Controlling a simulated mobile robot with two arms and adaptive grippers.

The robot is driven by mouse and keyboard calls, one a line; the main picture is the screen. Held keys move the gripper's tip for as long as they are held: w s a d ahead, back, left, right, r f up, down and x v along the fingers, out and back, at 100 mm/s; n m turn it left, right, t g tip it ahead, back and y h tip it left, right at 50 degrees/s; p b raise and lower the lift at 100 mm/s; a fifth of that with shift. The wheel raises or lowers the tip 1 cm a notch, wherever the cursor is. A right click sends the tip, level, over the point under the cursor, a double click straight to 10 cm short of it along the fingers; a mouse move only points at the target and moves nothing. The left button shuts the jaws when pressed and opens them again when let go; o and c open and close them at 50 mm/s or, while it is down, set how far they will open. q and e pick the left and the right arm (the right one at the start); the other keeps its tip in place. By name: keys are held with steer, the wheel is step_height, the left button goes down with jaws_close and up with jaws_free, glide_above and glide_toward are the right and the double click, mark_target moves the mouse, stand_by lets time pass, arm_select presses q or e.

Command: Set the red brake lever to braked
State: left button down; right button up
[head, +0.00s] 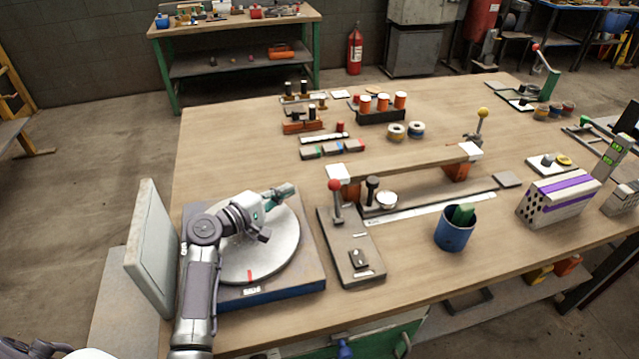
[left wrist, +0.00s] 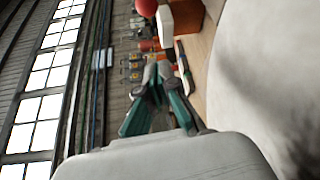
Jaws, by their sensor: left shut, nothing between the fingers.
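A lever with a red ball knob (head: 335,187) stands roughly upright on a grey base plate (head: 352,258), right of the round grey turntable (head: 262,262). The plate also carries a small black part and pale labels too small to read. My left gripper (head: 287,191) is shut and empty above the turntable's far side. Its fingers point right toward the red knob, with a gap between. In the left wrist view the shut fingers (left wrist: 160,78) show at the middle, and a red ball (left wrist: 146,8) shows at the top edge. My right gripper is not in view.
A wooden beam (head: 408,162) on blocks lies behind the lever. A blue cup (head: 455,229) and a purple-striped hollow brick (head: 558,198) stand to the right. A second red-knobbed lever (head: 536,47) is at the far right. An upright grey panel (head: 152,246) stands left of the turntable.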

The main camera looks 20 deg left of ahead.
mark_target(336, 201)
arm_select(q)
steer(key=w+d+p, duration=0.1)
steer(key=w+d, duration=0.2)
steer(key=w+d+p, duration=0.2)
steer(key=w+d, duration=0.1)
steer(key=d, duration=0.1)
steer(key=shift+w+d+f, duration=0.1)
steer(key=shift+f, duration=0.1)
stand_by(0.5)
